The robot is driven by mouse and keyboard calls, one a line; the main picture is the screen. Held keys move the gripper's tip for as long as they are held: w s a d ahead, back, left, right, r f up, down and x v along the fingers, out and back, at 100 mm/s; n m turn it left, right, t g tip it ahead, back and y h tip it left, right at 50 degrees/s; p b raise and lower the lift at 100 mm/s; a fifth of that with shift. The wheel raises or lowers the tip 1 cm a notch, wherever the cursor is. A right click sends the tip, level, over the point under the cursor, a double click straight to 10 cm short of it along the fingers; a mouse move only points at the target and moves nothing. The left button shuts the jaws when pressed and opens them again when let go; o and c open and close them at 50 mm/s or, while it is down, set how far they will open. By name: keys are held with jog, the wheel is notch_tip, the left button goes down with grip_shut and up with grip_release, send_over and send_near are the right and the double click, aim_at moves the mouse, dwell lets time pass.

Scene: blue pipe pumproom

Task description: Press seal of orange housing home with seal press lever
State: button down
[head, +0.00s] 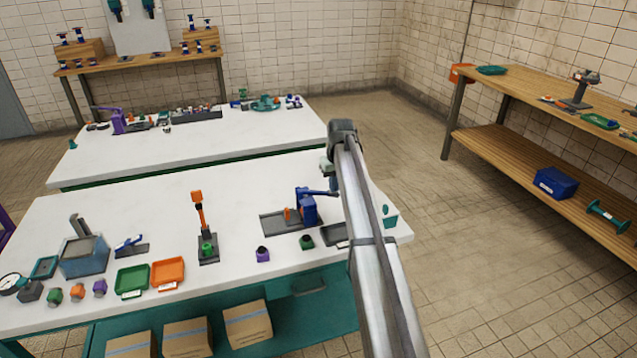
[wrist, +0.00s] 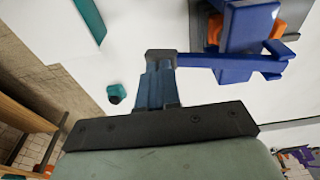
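The blue seal press (head: 307,208) stands on a grey base plate (head: 275,224) at the right of the front bench. Its blue lever (head: 322,193) reaches out to the right; the lever also shows in the wrist view (wrist: 215,63). The orange housing (head: 289,214) sits at the press, partly hidden by its blue body in the wrist view (wrist: 278,28). My gripper (wrist: 162,56) has its fingers together at the free end of the lever and hides that end. I cannot tell whether they touch it. The seal itself is hidden.
A purple part (head: 262,254) and a dark green part (head: 307,242) stand in front of the press. A dark tray (head: 334,235) lies beside them. An orange-handled tool on a stand (head: 203,225) rises to the left. The bench's right end is near.

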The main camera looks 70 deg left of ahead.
jog(key=shift+w+d+f, duration=0.1)
jog(key=shift+f, duration=0.1)
notch_tip(320, 180, up, 12)
dwell(1.5)
dwell(0.4)
